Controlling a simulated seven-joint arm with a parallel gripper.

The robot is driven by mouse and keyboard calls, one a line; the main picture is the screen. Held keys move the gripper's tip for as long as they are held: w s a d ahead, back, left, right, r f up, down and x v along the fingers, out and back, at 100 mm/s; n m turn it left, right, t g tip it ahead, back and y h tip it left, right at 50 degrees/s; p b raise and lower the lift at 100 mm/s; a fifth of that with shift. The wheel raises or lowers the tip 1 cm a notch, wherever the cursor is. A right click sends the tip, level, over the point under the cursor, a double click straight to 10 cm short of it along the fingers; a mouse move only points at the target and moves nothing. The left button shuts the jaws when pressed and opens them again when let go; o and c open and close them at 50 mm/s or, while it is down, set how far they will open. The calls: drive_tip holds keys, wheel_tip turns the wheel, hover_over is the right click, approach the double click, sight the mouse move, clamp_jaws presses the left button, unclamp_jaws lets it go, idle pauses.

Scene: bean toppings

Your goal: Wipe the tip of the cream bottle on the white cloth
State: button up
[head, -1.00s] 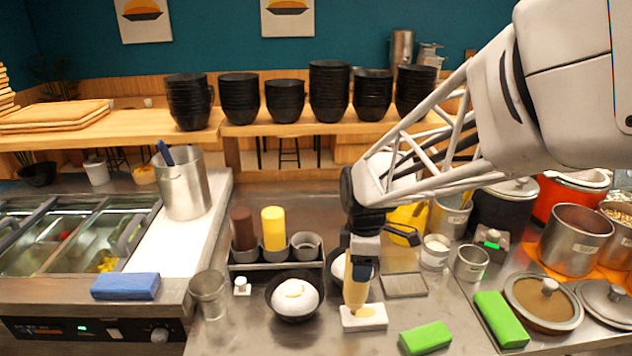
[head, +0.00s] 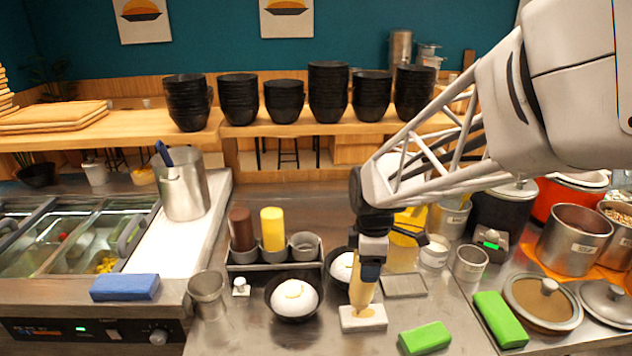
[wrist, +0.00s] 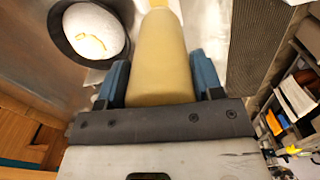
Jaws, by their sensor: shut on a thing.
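My gripper (head: 371,255) is shut on the cream bottle (head: 362,290), a pale tan squeeze bottle held tip down. In the wrist view the bottle (wrist: 160,62) sits between the blue finger pads of my gripper (wrist: 162,80). The white cloth (head: 350,322) is a small folded block on the steel counter, with a tan smear on its top.
A black bowl with a white mound (head: 294,298) stands left of the cloth; another bowl (head: 343,267) is partly behind the bottle. Green sponges (head: 425,337) lie to the right. A rack with a yellow bottle (head: 272,229) and a brown bottle (head: 241,229) stands behind left.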

drive_tip(key=shift+d, duration=1.65)
drive_tip(key=shift+r, duration=0.2)
wheel_tip(320, 180, up, 6)
drive_tip(key=shift+f, duration=0.15)
idle(0.4)
drive_tip(key=shift+w, duration=0.1)
idle(0.4)
